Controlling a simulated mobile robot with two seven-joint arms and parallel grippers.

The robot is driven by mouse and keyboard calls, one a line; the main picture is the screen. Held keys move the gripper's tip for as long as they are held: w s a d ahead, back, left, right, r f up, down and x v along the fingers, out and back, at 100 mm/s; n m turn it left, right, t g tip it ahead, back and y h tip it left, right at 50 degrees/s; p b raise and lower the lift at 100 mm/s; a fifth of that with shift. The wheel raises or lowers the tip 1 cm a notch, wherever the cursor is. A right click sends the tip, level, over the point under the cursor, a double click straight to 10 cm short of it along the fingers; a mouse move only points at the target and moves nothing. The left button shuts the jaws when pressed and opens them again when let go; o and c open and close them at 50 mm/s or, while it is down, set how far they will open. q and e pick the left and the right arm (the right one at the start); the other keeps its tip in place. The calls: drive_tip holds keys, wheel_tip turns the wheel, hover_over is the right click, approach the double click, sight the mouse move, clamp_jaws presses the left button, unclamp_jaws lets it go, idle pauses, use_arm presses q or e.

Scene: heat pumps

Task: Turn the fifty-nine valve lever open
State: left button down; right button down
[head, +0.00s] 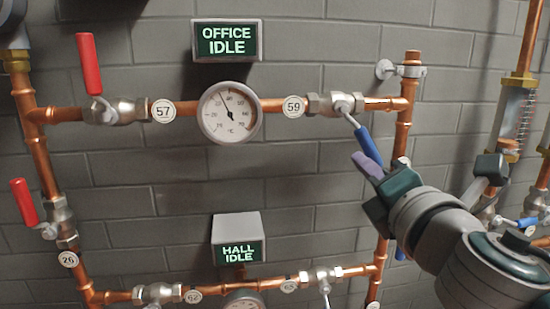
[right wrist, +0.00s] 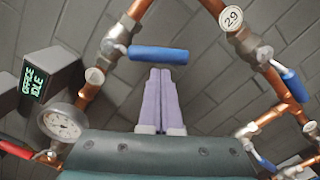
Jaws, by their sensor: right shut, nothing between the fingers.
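The fifty-nine valve (head: 343,104) sits on the upper copper pipe, right of the round tag marked 59 (head: 293,107). Its lever has a blue handle (head: 363,144) that slants down to the right, across the pipe. In the right wrist view the blue handle (right wrist: 158,55) lies crosswise just beyond the fingertips. My right gripper (head: 361,160) has pale purple fingers, pressed together and empty, close to the handle's lower end. It also shows in the right wrist view (right wrist: 161,72). I cannot tell whether the fingers touch the handle. My left gripper is not in view.
A dial gauge (head: 230,113) and the 57 valve with a raised red lever (head: 89,65) are to the left. An "OFFICE IDLE" sign (head: 227,40) hangs above. A vertical copper pipe (head: 401,136) stands close right of the lever. Bare wall lies below the upper pipe.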

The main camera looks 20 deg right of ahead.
drive_tip(key=shift+s+d+r+n, duration=0.1)
drive_tip(key=shift+d+n, duration=0.2)
drive_tip(key=shift+n, duration=0.1)
drive_tip(key=shift+d+r+n+p, duration=0.15)
drive_tip(key=shift+d+n+p, duration=0.15)
drive_tip(key=shift+n, duration=0.2)
drive_tip(key=shift+s+d+r+n, duration=0.1)
drive_tip(key=shift+d+r+n, duration=0.1)
drive_tip(key=shift+n, duration=0.1)
drive_tip(key=shift+s+d+r+n+y+p, duration=0.15)
drive_tip(key=shift+d+r+n+p, duration=0.7)
drive_tip(key=shift+n, duration=0.75)
drive_tip(key=shift+s+d+r+n+y+p, duration=0.15)
drive_tip(key=shift+d+r+n+p, duration=0.4)
drive_tip(key=shift+n+p, duration=0.8)
drive_tip(key=shift+s+d+r+n+p, duration=0.15)
drive_tip(key=shift+d+r+n+p, duration=0.5)
drive_tip(key=shift+n, duration=1.2)
drive_tip(key=shift+a+r, duration=0.2)
